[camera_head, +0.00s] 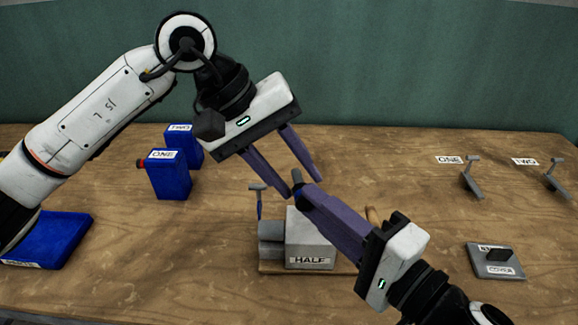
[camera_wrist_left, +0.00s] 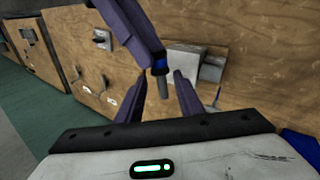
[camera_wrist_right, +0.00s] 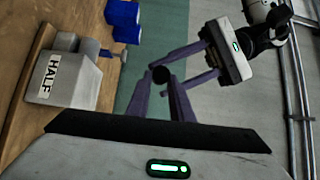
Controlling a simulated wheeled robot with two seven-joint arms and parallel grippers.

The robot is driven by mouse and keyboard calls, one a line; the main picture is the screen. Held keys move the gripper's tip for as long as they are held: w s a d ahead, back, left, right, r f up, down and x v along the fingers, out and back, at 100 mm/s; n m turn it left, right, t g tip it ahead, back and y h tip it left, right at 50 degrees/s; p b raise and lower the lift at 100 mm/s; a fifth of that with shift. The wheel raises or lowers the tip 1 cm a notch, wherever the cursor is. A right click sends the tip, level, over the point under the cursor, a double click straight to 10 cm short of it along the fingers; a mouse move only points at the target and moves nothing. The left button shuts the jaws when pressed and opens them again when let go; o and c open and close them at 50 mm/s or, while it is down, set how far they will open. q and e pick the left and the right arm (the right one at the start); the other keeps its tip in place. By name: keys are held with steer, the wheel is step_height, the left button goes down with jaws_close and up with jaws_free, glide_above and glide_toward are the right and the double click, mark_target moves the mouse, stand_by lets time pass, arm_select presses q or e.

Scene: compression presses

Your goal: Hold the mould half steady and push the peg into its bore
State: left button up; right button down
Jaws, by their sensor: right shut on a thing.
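The grey mould half (camera_head: 309,236), labelled HALF, sits on a wooden base in the middle of the table. It also shows at the left of the right wrist view (camera_wrist_right: 70,80). My right gripper (camera_head: 299,190) is shut on the peg (camera_wrist_left: 163,88), a grey pin with a blue band, and holds it above the mould half. My left gripper (camera_head: 304,187) is open above the mould half, its fingers on either side of the peg in the left wrist view; contact cannot be told. The bore is not clearly visible.
Two blue containers, ONE (camera_head: 168,176) and TWO (camera_head: 183,147), stand at the left behind a blue tray (camera_head: 50,240). Grey levers (camera_head: 472,180) (camera_head: 556,180) and a cover plate (camera_head: 495,265) are at the right. The table between is mostly clear.

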arm_select(q)
jaws_close()
arm_select(e)
steer(key=c, duration=1.5)
jaws_free()
